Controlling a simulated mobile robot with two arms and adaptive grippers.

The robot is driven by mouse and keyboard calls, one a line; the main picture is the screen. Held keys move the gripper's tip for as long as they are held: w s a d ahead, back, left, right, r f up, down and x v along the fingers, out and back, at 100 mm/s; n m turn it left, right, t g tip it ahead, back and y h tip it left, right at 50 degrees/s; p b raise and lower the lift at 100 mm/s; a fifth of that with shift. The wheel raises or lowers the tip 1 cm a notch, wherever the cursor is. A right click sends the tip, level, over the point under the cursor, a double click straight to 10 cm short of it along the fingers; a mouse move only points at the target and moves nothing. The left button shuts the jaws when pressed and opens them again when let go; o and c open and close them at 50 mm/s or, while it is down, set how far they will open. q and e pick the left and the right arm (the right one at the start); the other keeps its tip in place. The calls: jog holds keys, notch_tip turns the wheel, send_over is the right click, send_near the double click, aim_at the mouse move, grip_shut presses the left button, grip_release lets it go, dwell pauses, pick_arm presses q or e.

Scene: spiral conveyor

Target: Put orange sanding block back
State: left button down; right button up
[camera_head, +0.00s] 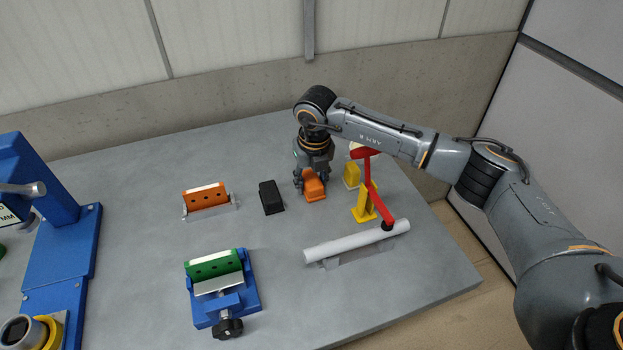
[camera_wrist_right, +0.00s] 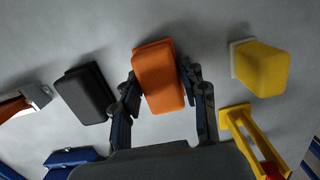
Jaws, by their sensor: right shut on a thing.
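The orange sanding block (camera_head: 314,188) is on the grey table near its back, between the black block (camera_head: 271,197) and the yellow block (camera_head: 351,175). My right gripper (camera_head: 312,185) reaches down from above and is shut on it. In the right wrist view the orange sanding block (camera_wrist_right: 160,80) sits between the two dark fingers of my right gripper (camera_wrist_right: 163,98), with one finger on each side. Whether the block touches the table or hangs just above it, I cannot tell. My left gripper is not in view.
An orange holed part (camera_head: 206,197) sits on a metal holder to the left. A blue vise (camera_head: 224,300) holds a green part. A white tube (camera_head: 357,241) lies under a red and yellow clamp (camera_head: 366,203) at front right. The middle of the table (camera_head: 270,245) is clear.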

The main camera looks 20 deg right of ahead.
jog(key=shift+f, duration=0.3)
jog(key=o, duration=1.1)
